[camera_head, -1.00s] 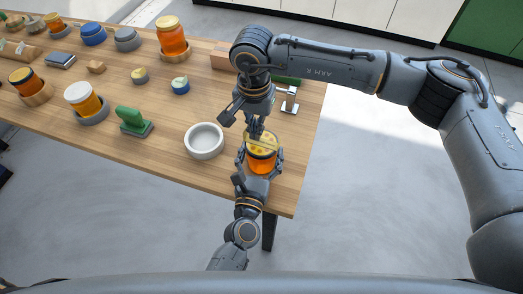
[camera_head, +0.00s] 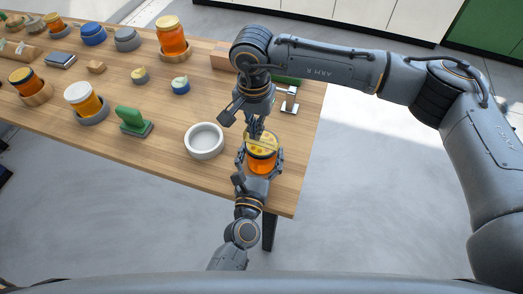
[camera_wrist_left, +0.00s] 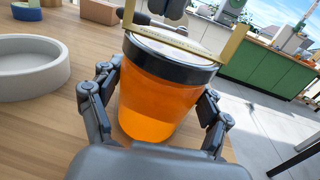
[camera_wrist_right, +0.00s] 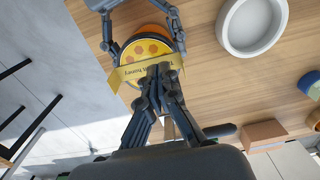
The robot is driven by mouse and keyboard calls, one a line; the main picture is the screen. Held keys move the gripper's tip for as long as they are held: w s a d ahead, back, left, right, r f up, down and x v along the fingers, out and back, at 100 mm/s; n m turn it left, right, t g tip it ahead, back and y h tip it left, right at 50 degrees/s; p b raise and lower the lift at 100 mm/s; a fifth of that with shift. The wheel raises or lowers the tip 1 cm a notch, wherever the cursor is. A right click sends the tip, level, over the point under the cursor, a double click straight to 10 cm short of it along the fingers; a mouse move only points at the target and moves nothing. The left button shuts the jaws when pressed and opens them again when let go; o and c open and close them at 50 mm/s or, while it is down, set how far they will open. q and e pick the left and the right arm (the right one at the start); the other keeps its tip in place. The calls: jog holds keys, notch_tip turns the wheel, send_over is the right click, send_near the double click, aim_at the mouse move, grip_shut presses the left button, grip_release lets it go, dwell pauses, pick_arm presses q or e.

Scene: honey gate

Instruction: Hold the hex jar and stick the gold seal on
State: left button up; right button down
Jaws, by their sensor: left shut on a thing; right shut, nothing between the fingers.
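The hex jar (camera_head: 261,166), with orange honey and a dark-rimmed lid, stands near the table's front right corner. My left gripper (camera_wrist_left: 152,105) is shut on it, one finger on each side of the glass. The gold seal (camera_wrist_right: 132,73) is a lettered strip lying across the patterned yellow lid, its ends reaching past the rim. In the left wrist view the seal (camera_wrist_left: 183,41) shows bent ends standing up. My right gripper (camera_wrist_right: 163,72) is shut and empty, its fingertips at the middle of the strip. Whether they press on it, I cannot tell.
A white round dish (camera_head: 204,140) stands just left of the jar. A green-handled block (camera_head: 133,121) and several other jars, lids and small pots fill the table's left part. The wooden table (camera_head: 230,184) ends close to the right of the jar.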

jog(key=shift+f, duration=0.85)
dwell(0.5)
jog(key=shift+r, duration=3.05)
pick_arm(q)
jog(key=o, duration=1)
jog(key=o, duration=0.7)
